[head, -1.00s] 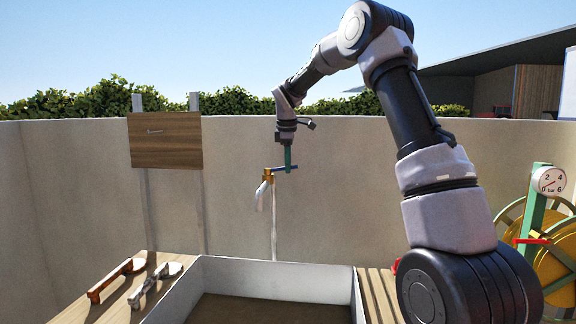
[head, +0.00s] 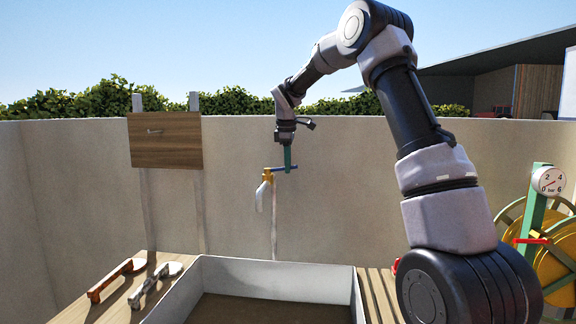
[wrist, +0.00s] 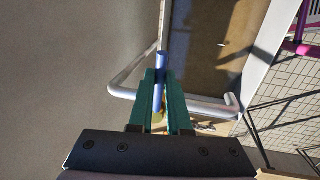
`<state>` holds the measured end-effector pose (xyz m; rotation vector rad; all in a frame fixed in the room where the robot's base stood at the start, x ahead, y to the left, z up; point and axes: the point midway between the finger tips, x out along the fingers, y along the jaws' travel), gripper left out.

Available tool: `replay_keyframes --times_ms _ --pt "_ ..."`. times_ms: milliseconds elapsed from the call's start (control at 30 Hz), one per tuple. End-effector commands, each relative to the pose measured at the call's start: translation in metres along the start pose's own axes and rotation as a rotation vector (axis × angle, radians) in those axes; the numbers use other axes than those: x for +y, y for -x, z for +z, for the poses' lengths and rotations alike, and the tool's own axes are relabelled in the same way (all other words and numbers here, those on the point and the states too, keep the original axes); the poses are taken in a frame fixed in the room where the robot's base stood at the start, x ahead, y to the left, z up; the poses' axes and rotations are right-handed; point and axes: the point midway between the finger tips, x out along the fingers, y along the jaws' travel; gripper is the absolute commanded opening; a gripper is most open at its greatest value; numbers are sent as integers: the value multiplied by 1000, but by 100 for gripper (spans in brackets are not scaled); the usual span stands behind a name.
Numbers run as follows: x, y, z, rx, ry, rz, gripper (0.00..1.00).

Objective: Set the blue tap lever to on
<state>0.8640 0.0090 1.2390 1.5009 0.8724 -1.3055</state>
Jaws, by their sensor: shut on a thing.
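The blue tap lever (head: 279,168) sits on top of a brass tap (head: 267,177) in front of the back wall. My gripper (head: 289,168) points down from above, with its green fingers at the lever's right part. In the wrist view the blue lever (wrist: 161,66) lies between the two green fingertips (wrist: 161,75), and they are shut on it. The brass tap body is mostly hidden behind the fingers there. A pale spout (head: 261,195) hangs from the tap's left side.
A thin upright grey pipe (head: 274,232) stands below the tap. A pale-walled box (head: 275,278) lies in front. Two tools, one brown (head: 112,281) and one grey (head: 150,285), lie on the left boards. A hose reel with a gauge (head: 549,181) stands at right.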

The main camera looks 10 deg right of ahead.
Motion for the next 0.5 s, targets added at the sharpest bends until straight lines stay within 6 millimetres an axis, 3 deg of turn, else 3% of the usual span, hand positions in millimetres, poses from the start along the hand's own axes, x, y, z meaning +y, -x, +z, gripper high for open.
replay_keyframes --times_ms 500 --pt "-27 7 -9 -75 -387 2 0"
